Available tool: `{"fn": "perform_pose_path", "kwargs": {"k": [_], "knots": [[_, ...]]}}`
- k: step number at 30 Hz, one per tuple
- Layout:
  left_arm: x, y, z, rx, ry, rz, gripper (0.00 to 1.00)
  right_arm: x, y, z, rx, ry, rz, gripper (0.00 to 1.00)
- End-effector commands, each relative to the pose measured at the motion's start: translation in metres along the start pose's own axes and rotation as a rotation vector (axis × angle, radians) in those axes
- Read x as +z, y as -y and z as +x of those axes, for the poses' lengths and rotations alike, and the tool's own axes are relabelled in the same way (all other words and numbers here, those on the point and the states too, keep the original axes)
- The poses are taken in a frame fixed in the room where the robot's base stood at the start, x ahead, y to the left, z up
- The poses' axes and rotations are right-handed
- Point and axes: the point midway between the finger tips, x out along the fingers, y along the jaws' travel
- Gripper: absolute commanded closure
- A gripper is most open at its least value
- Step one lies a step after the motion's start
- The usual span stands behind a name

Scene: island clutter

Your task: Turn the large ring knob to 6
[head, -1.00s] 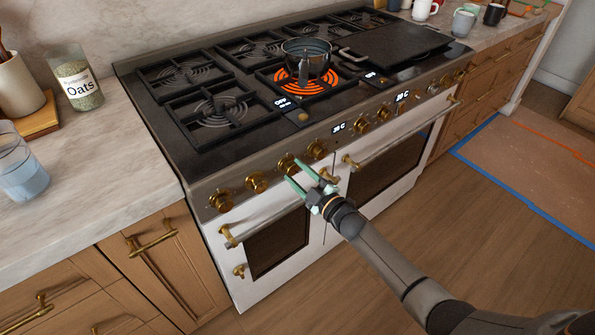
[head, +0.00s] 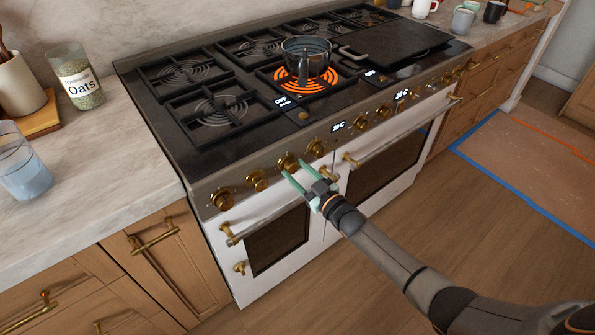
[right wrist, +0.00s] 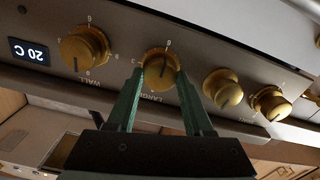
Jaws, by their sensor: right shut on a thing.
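The large ring knob (head: 287,161) is a brass knob on the stove's front panel. In the right wrist view the knob (right wrist: 160,66) sits above partly readable "LARGE" lettering. My right gripper (head: 292,168) has its green fingers on either side of this knob and is shut on it. The fingers (right wrist: 160,76) hide the knob's sides and part of its scale. The burner ring (head: 285,82) under a pot glows orange. My left gripper is not in view.
Other brass knobs (head: 257,180) flank the gripped one closely. An oats jar (head: 77,82) and a glass (head: 22,165) stand on the left counter. The floor in front is open.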

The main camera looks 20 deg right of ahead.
Motion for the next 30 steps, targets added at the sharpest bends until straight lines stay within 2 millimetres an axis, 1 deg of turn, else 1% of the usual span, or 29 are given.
{"fn": "perform_pose_path", "kwargs": {"k": [14,15,23,30], "knots": [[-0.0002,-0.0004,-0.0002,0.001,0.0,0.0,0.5,0.0004,0.0003,-0.0002,-0.001,0.001,0.016,1.0],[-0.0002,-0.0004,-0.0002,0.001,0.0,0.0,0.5,0.0004,0.0003,-0.0002,-0.001,0.0,0.016,0.47],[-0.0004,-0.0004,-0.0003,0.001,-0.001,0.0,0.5,0.0002,0.0002,-0.0001,0.0,0.0,0.015,0.19],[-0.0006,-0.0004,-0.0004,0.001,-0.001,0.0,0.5,0.0001,0.0001,-0.0004,0.0,0.0,0.015,0.19]]}}
